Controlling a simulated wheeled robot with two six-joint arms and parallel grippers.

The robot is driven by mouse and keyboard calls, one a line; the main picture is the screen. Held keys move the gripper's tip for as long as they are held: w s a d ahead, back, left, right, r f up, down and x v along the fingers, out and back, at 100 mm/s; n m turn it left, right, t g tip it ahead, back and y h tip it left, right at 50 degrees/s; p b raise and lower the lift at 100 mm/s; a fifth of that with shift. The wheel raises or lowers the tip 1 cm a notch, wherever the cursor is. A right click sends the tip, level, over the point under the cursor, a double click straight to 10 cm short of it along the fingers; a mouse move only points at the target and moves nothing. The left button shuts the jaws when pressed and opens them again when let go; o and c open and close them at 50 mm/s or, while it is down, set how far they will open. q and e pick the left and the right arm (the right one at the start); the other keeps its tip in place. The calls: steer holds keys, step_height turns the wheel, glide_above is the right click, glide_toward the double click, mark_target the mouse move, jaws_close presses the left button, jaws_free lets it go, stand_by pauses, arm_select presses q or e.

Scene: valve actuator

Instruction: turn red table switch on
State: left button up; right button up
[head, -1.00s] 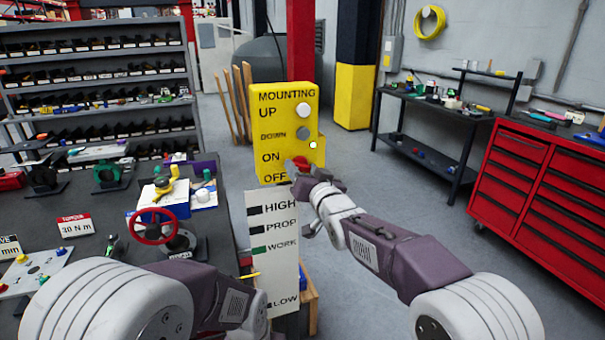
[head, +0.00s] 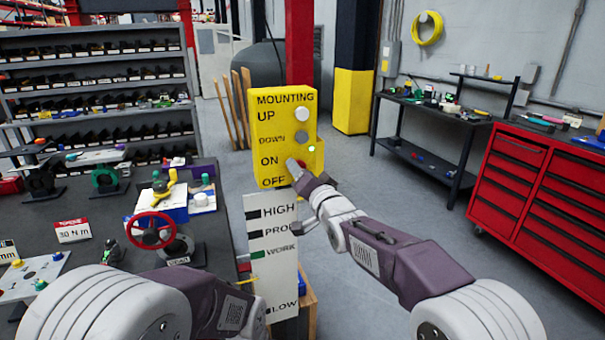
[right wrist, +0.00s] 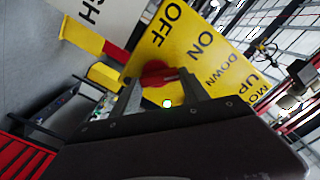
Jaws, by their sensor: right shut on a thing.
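The yellow control box (head: 276,143) carries the words MOUNTING, UP, DOWN, ON and OFF. The red switch (right wrist: 158,73) is a knob on its lower part, beside ON and OFF. A small indicator light (head: 311,149) on the box glows green. My left gripper cannot be seen; only its arm shows at lower left.
A white label panel (head: 273,233) with HIGH, PROP, WORK and LOW stands below the box. The dark workbench (head: 90,212) at left holds a red handwheel (head: 151,230) and other parts. A red tool cabinet (head: 535,195) stands at right. The floor between is clear.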

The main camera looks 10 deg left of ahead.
steer(key=shift+f, duration=0.2)
steer(key=o, duration=1.4)
steer(key=shift+r, duration=0.1)
steer(key=shift+s, duration=0.1)
steer(key=b+v, duration=0.2)
steer(key=v, duration=0.6)
steer(key=shift+s+d, duration=0.3)
